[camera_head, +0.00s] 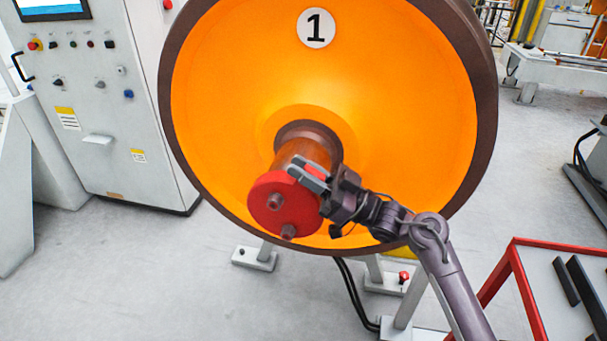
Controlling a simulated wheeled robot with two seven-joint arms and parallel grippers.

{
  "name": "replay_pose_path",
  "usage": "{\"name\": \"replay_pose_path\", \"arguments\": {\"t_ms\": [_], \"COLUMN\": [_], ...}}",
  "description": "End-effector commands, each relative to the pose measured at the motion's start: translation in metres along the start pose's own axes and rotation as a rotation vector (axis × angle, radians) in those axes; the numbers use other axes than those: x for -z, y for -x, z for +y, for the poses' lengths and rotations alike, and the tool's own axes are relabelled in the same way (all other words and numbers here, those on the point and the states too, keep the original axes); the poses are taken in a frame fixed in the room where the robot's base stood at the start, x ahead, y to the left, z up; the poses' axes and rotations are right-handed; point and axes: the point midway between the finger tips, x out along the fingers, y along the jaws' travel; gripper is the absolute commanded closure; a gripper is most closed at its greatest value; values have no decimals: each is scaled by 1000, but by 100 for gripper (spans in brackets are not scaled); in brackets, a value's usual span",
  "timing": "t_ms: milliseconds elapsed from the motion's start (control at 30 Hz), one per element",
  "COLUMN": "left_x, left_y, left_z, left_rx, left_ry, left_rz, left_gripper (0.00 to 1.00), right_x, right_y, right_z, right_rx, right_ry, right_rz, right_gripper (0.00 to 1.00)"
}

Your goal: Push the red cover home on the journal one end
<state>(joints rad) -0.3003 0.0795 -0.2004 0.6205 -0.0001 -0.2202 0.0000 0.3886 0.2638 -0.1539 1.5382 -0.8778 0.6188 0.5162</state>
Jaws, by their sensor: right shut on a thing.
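The red cover (268,212) is a round disc with two dark knobs on its face. It sits at the near end of the journal (298,153), the shaft sticking out of the orange wheel (400,110) marked with a 1. The cover hides the journal's end face, so I cannot tell whether any gap is left between them. My right gripper (311,180) reaches in from the right and is shut on the red cover at its upper right edge. My left gripper is not in view.
A grey control cabinet (115,165) with buttons stands at the left. A red-edged table (545,290) with dark bars is at the lower right. Stand feet (255,259) and black cables (350,300) are below the wheel. The floor at the lower left is clear.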

Motion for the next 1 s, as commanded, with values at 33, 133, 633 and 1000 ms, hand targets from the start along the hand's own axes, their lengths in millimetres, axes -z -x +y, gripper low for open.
{"name": "replay_pose_path", "arguments": {"t_ms": [33, 133, 633, 1000], "left_x": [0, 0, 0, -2], "left_y": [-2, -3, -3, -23], "left_z": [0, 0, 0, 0], "left_rx": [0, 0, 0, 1], "left_ry": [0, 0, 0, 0], "left_rz": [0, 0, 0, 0], "left_gripper": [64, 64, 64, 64], "right_x": [0, 1, -1, -3], "right_y": [0, 0, 2, 58], "right_z": [1, 4, 3, 3], "right_rx": [1, 1, -1, -1], "right_ry": [2, 2, -1, 1], "right_rz": [2, 2, -2, -2], "right_gripper": [100, 100, 57, 57]}}
